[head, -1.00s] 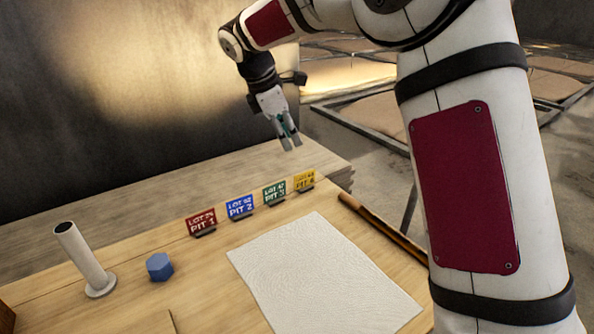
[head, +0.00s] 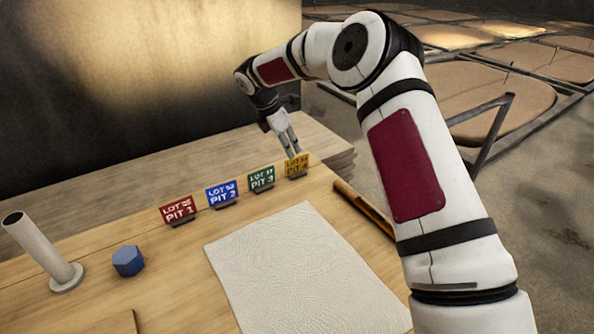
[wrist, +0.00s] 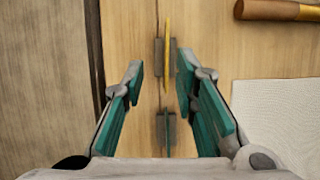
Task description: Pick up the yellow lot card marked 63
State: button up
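The yellow lot card (head: 297,166) stands upright in a small dark holder at the right end of a row of cards. Its lower line reads PIT 4; the lot number is too small to read surely. In the wrist view, the yellow card (wrist: 168,42) shows edge-on, beyond the fingertips and nearer the right one's line. My gripper (head: 288,146) is just above and behind this card in the head view. In the wrist view, my gripper (wrist: 158,68) is open and empty, its fingers apart. I cannot tell its exact height over the card.
A green card (head: 262,178) stands close beside the yellow one, then a blue card (head: 222,193) and a red card (head: 179,210). A brown rod (head: 362,208), white sheet (head: 300,270), blue hexagonal block (head: 128,261) and pale tube (head: 38,250) are also on the table.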

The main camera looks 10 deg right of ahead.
aim_at(297, 159)
jog(key=shift+s+x, duration=0.15)
jog(key=shift+x, duration=1.35)
jog(key=shift+s+x, duration=0.15)
jog(key=shift+x, duration=1.4)
jog(key=shift+d+r, duration=0.1)
grip_shut()
